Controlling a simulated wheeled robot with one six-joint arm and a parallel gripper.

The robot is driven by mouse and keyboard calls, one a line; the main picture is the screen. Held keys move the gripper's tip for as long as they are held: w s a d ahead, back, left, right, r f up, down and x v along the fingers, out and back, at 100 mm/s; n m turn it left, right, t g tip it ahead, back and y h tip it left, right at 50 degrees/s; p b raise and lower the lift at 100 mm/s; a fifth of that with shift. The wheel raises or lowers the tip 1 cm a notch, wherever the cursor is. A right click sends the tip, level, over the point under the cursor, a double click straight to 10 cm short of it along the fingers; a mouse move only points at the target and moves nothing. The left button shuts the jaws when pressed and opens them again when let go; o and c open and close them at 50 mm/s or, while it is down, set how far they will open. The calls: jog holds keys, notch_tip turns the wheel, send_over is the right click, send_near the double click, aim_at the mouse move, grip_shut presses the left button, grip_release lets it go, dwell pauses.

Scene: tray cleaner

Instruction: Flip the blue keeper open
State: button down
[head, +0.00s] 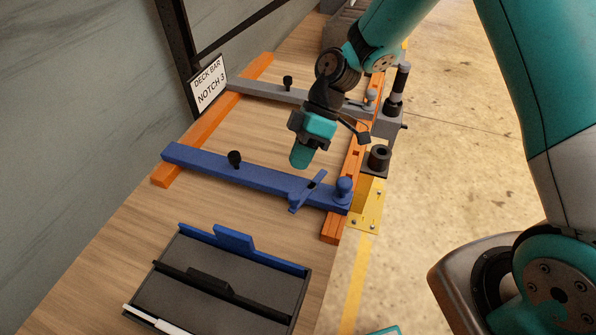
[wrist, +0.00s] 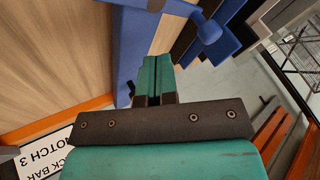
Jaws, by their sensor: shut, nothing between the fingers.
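The blue bar (head: 265,180) lies across the wooden bench top, its right end over the orange rail. The blue keeper (head: 309,190) is a short piece set crosswise over that bar near its right end, beside a blue knob (head: 344,187). My gripper (head: 299,158) is above the bench, behind the bar and keeper, apart from them in the head view. Its teal fingers (wrist: 152,78) are shut together and empty. The wrist view also shows a blue bar (wrist: 129,40); I cannot make out the keeper for certain there.
A grey bar (head: 262,92) with a black knob lies further back. A sign (head: 209,88) reads "DECK BAR NOTCH 3". A dark tray (head: 179,255) with a blue edge lies in front. A black post (head: 398,90) and yellow bracket (head: 367,205) stand at the right edge.

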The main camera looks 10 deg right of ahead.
aim_at(295, 193)
jog(key=shift+s+a+f+p, duration=0.15)
jog(key=shift+s+a+p, duration=0.15)
jog(key=shift+s, duration=0.4)
jog(key=shift+s+a+f+p, duration=0.2)
jog(key=shift+s+a+p, duration=0.05)
jog(key=shift+s, duration=0.5)
jog(key=shift+s+a+f+p, duration=0.15)
jog(key=shift+s+a+p, duration=0.15)
jog(key=shift+s, duration=0.4)
jog(key=shift+s+f+n+g+h+b, duration=0.1)
jog(key=shift+s+n+g+h+b, duration=0.2)
jog(key=shift+s+n+b, duration=0.15)
jog(key=shift+s+d+n, duration=0.1)
jog(key=shift+s+n, duration=0.1)
jog(key=shift+n, duration=0.05)
